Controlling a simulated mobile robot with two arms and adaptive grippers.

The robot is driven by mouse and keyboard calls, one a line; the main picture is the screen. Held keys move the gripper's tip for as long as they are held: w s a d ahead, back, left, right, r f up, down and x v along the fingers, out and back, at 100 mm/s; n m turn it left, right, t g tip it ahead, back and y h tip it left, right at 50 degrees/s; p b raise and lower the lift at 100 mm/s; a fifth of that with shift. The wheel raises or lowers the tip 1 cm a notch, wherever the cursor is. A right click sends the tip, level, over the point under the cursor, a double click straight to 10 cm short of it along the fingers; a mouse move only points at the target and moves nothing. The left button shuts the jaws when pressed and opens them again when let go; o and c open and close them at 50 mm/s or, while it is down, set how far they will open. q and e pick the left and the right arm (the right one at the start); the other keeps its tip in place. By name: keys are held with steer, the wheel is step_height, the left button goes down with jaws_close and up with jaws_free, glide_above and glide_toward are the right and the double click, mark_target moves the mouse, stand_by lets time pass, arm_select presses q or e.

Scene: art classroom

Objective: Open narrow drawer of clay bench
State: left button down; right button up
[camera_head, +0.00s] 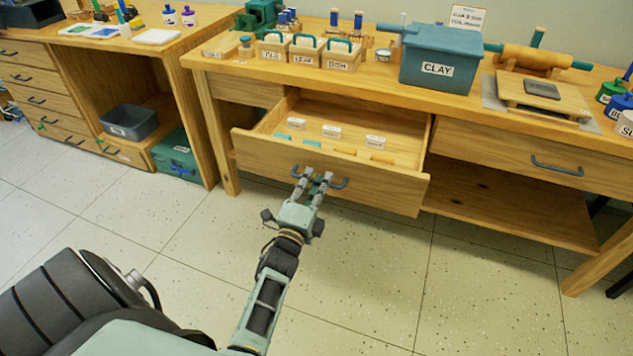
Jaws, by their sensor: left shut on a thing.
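The clay bench (315,75) is a long wooden table with two front drawers. Its left drawer (320,184) is pulled well out, and its inside shows small white-labelled blocks and coloured pieces. The right drawer (500,157) is closed, with a dark blue handle (557,168). My left gripper (313,178) reaches up from below and is shut on the dark handle (340,184) of the open drawer; the fingers hide part of that handle. Which drawer is the narrow one I cannot tell for sure. My right gripper is not in view.
The tiled floor in front is clear.

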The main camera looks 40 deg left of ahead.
arm_select(q)
steer(key=c, duration=1.8)
jaws_free()
steer(key=shift+c, duration=0.2)
steer(key=shift+s+f, duration=0.1)
steer(key=shift+s, duration=0.05)
steer(key=v, duration=0.7)
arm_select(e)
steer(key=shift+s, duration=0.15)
arm_select(q)
steer(key=shift+s, duration=0.1)
